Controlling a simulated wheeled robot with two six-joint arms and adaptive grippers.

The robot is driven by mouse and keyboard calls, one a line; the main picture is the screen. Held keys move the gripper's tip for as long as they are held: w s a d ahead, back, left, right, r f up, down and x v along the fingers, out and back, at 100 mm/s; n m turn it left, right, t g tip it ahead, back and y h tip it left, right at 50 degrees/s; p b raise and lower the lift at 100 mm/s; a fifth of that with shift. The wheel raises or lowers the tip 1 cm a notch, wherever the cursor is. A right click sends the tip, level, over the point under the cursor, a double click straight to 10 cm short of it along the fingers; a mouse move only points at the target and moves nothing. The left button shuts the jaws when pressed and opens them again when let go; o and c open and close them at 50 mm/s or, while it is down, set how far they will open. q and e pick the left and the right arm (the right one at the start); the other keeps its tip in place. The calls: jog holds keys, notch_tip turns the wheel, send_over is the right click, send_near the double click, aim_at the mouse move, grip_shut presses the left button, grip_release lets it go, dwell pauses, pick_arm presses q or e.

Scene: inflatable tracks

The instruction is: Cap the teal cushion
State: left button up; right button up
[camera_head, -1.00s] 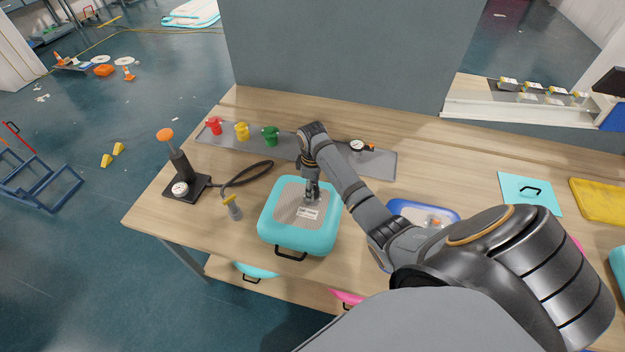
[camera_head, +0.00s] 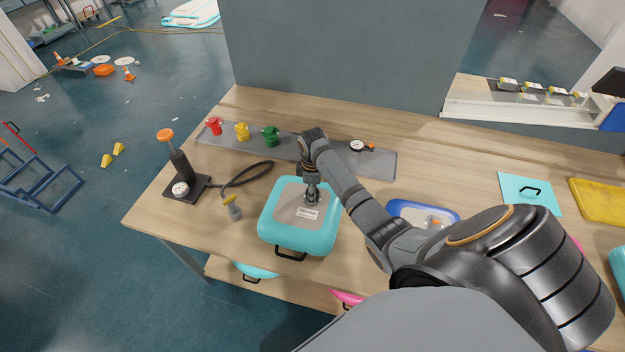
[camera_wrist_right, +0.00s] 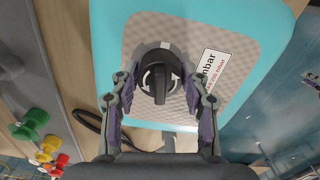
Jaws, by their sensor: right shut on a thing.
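The teal cushion (camera_head: 290,238) lies on the wooden table with a grey textured top, a white label and a black handle at its front. It also fills much of the right wrist view (camera_wrist_right: 238,112). A black round cap (camera_wrist_right: 158,78) with a raised grip bar and white curved arrows sits at the valve spot on the grey top. My right gripper (camera_head: 312,196) points down onto it, with its two fingers (camera_wrist_right: 160,90) on either side, shut on the cap. I cannot tell how firmly the cap is seated. My left gripper is not in view.
Behind, a grey strip (camera_head: 378,163) carries red (camera_head: 214,126), yellow (camera_head: 242,131) and green (camera_head: 270,136) caps and a gauge (camera_head: 357,146). A hand pump (camera_head: 180,165) and its hose (camera_head: 247,173) with a nozzle (camera_head: 234,208) lie left. A blue tray (camera_head: 396,205) is right.

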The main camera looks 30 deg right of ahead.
jog(key=shift+r+n, duration=0.2)
jog(key=shift+n, duration=0.5)
jog(key=shift+f+n, duration=0.15)
jog(key=shift+n, duration=0.75)
jog(key=shift+n, duration=1.2)
jog(key=n, duration=0.2)
jog(key=shift+n, duration=0.4)
jog(key=n, duration=0.4)
jog(key=shift+n, duration=0.3)
jog(key=o, duration=1.1)
